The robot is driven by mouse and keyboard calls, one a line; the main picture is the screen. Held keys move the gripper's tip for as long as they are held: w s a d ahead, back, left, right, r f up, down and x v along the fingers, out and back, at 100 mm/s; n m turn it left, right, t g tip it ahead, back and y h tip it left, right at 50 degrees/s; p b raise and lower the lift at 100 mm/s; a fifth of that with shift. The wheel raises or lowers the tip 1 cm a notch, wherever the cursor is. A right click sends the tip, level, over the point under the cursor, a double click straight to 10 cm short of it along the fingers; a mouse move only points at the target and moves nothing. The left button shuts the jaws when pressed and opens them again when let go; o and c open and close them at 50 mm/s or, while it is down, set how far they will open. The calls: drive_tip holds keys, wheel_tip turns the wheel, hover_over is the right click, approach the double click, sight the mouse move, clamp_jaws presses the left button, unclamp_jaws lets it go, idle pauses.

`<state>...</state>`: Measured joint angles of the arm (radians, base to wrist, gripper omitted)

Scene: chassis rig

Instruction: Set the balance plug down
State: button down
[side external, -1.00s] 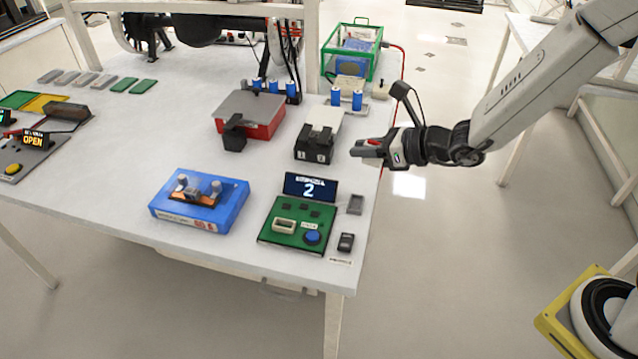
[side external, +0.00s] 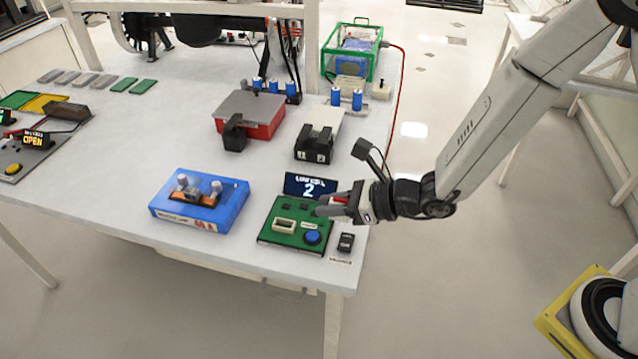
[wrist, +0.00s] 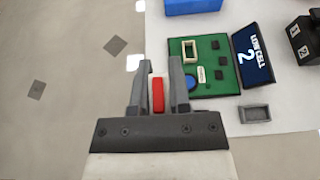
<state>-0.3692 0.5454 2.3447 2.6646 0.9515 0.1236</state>
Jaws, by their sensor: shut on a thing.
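My gripper (side external: 322,206) is above the right part of the green panel (side external: 268,234). Its fingers are shut on a small red block, taken as the balance plug (wrist: 157,95), which shows between them in the wrist view. In the side view the plug (side external: 340,199) is a red patch at the fingers. In the wrist view the fingertips (wrist: 160,66) are beside the panel's edge (wrist: 213,88). The clearance below the plug cannot be judged. A small grey open tray (wrist: 255,113) is empty and lies right of the gripper in the wrist view; my gripper hides it in the side view.
The panel carries a pale socket (side external: 284,225), a blue button (side external: 312,237) and a raised display (side external: 300,185) reading 2. A black switch-like piece (side external: 346,242) sits near the table edge. A blue box (side external: 225,203) stands left. Open table lies between box and panel.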

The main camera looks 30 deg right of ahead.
sight(276, 217)
drive_tip(key=w+a+f, duration=0.1)
drive_tip(key=w+f, duration=0.1)
drive_tip(key=w, duration=0.1)
drive_tip(key=w+a+f, duration=0.2)
drive_tip(key=w+f, duration=0.1)
drive_tip(key=w, duration=0.1)
drive_tip(key=w+a+f, duration=0.1)
drive_tip(key=w+f, duration=0.1)
drive_tip(key=w, duration=0.1)
drive_tip(key=shift+w+a+f, duration=0.25)
drive_tip(key=shift+w+a, duration=0.1)
drive_tip(key=shift+w, duration=0.05)
drive_tip(key=shift+w+a+f, duration=0.2)
drive_tip(key=shift+w+f, duration=0.25)
drive_tip(key=shift+f, duration=0.1)
drive_tip(key=shift+w+f, duration=0.1)
drive_tip(key=shift+w+a+f, duration=0.1)
drive_tip(key=shift+f, duration=0.1)
drive_tip(key=shift+w+a+f, duration=0.1)
drive_tip(key=shift+w+f, duration=0.05)
drive_tip(key=shift+f, duration=0.45)
drive_tip(key=shift+w+a+f, duration=0.1)
drive_tip(key=shift+w+f, duration=0.05)
drive_tip(key=shift+f, duration=0.95)
drive_tip(key=shift+f, duration=0.15)
